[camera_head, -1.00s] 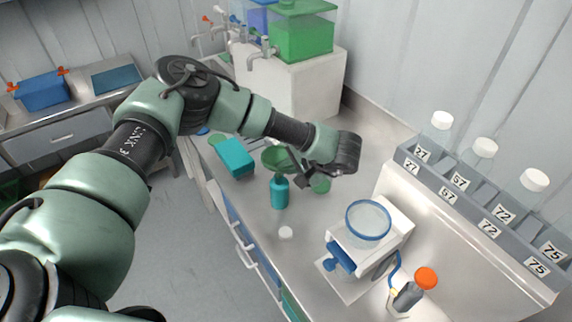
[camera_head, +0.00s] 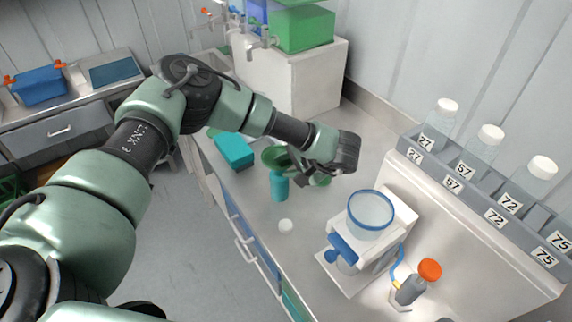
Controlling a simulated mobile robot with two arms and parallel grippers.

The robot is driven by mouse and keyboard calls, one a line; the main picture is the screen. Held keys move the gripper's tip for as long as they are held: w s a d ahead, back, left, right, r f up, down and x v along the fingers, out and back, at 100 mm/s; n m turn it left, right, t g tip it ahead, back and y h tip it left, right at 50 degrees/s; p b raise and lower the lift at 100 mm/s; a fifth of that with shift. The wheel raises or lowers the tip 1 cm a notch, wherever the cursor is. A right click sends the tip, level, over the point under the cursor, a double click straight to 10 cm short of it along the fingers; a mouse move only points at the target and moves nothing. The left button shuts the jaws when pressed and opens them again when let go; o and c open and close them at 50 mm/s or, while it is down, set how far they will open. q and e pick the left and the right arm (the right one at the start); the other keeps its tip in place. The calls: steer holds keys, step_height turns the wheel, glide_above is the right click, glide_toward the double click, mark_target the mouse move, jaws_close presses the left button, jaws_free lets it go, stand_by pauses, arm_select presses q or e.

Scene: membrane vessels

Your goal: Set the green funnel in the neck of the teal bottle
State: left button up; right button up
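The green funnel (camera_head: 273,157) is directly above the teal bottle (camera_head: 279,188), its wide mouth facing up. The bottle stands upright on the bench. The funnel's lower end overlaps the bottle's neck in the picture; I cannot tell whether it is inside the neck. My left gripper (camera_head: 293,168) reaches in from the right side of the funnel and appears shut on it, though its fingertips are small and partly hidden. My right gripper is not in view.
A teal box (camera_head: 235,152) lies left of the bottle. A white cap (camera_head: 286,226) lies in front of it. A green item (camera_head: 321,181) is partly hidden under my gripper. A white device with a blue-rimmed bowl (camera_head: 371,212) and a rack of labelled bottles (camera_head: 480,200) stand to the right.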

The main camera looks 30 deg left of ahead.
arm_select(q)
steer(key=shift+s+d+r+b, duration=0.1)
steer(key=shift+d+r+b, duration=0.2)
steer(key=shift+d+r, duration=0.1)
steer(key=b+v, duration=0.2)
steer(key=v, duration=0.4)
steer(key=shift+d+r, duration=0.2)
steer(key=shift+r, duration=0.05)
steer(key=shift+s, duration=0.15)
